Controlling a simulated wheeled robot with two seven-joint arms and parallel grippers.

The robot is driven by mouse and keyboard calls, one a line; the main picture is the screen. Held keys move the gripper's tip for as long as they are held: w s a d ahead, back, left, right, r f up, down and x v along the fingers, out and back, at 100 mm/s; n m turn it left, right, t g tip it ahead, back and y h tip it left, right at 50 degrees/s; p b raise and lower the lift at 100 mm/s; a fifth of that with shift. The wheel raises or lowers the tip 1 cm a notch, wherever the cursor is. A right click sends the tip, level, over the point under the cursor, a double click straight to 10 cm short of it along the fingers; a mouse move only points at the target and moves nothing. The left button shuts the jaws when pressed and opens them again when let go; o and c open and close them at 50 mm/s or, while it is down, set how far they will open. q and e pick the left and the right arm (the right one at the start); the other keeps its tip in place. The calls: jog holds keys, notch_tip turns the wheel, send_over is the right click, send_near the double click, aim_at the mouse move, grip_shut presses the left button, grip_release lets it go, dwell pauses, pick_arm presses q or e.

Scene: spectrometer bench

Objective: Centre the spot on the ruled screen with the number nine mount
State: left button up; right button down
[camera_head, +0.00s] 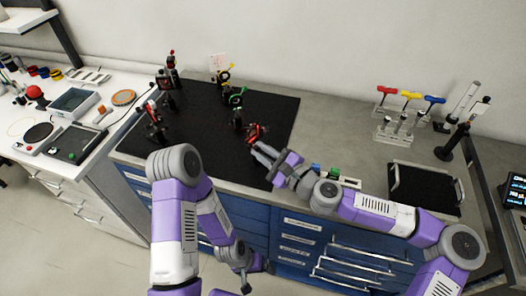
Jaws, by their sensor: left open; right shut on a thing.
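A small white card (217,62) with faint reddish marks stands at the back of the black breadboard (205,150); it may be the ruled screen, and no spot can be made out on it. My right gripper (258,142) reaches in from the right over the board and is shut on a red and black mount (257,131) near its right part. No number is legible, so I cannot tell which mount is number nine. My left gripper (246,282) hangs low in front of the blue drawers, open and empty, clear of the board.
Black optic mounts with red (154,120), yellow (224,75) and green (234,91) parts stand on the board. To the right are colour-handled drivers (410,96) in a rack, a black tray (425,188) and a tilted instrument (462,115). A white bench is left.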

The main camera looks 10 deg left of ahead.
jog(key=shift+n, duration=0.3)
jog(key=n+b, duration=0.6)
jog(key=n, duration=0.4)
dwell(0.4)
jog(key=c, duration=1.1)
grip_release()
jog(key=shift+o, duration=0.2)
jog(key=shift+d, duration=0.1)
jog(key=p+v, duration=0.1)
jog(key=v, duration=0.6)
